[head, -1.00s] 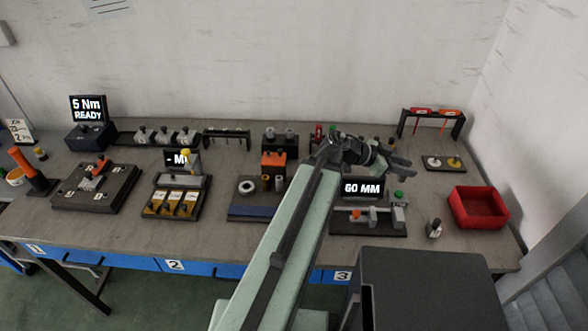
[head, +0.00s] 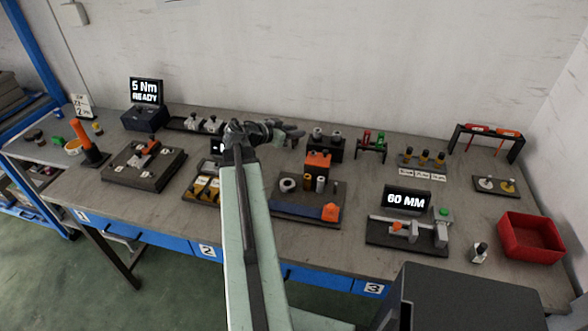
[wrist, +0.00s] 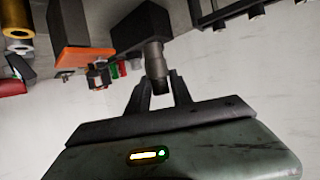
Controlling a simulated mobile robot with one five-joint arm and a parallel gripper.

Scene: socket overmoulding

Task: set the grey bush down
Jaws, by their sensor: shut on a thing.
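My gripper (head: 296,131) is above the back middle of the bench, left of a dark block (head: 325,149) with two grey cylinders on top. In the wrist view my gripper (wrist: 158,82) is shut on the grey bush (wrist: 154,58), a short grey cylinder between the fingertips. There the bush appears against the dark block (wrist: 141,28); I cannot tell whether they touch. In the head view I cannot make out the held bush.
An orange-topped block (head: 318,160) stands in front of the dark block. A tray with rings and sleeves (head: 300,208) is nearer. The 60 MM gauge (head: 407,200) and red bin (head: 531,238) are at right.

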